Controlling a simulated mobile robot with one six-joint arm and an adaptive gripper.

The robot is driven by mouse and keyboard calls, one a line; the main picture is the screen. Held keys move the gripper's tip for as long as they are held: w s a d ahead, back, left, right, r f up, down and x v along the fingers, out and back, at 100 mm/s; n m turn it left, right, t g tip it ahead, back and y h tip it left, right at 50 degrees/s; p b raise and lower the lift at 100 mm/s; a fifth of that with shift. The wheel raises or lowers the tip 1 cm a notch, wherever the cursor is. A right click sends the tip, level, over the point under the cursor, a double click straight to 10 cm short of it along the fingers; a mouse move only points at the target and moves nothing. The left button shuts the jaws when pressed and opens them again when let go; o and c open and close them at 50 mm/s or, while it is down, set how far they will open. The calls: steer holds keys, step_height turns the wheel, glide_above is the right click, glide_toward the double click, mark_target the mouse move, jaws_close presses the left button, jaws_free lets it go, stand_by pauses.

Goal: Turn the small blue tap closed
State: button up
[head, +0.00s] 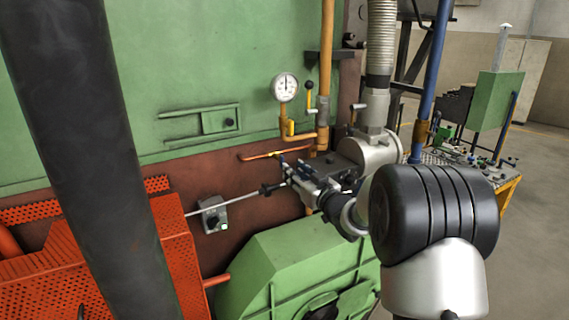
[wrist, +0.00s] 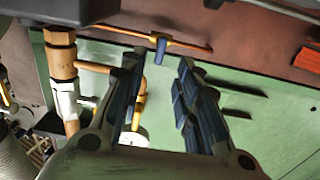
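The small blue tap (wrist: 160,49) sits on a thin copper pipe (wrist: 190,46) in the wrist view. Its blue handle appears to lie across the pipe. My gripper (wrist: 158,68) is open, with one finger on each side of the tap in the picture. The tap shows just past the fingertips, and I see no contact. In the head view, my gripper (head: 283,176) is close to the red-brown wall panel, by the copper pipe (head: 262,155). The tap is small and partly hidden there behind the gripper.
A yellow-handled valve (head: 291,127) and pressure gauge (head: 285,87) stand above my gripper on orange pipes. A thin rod (head: 228,205) and a grey switch box (head: 214,215) are to its left. A green housing (head: 290,262) lies below. An orange perforated guard (head: 110,250) is at far left.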

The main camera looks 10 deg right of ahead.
mark_target(283, 162)
steer(key=x, duration=0.7)
steer(key=shift+c, duration=0.4)
jaws_close()
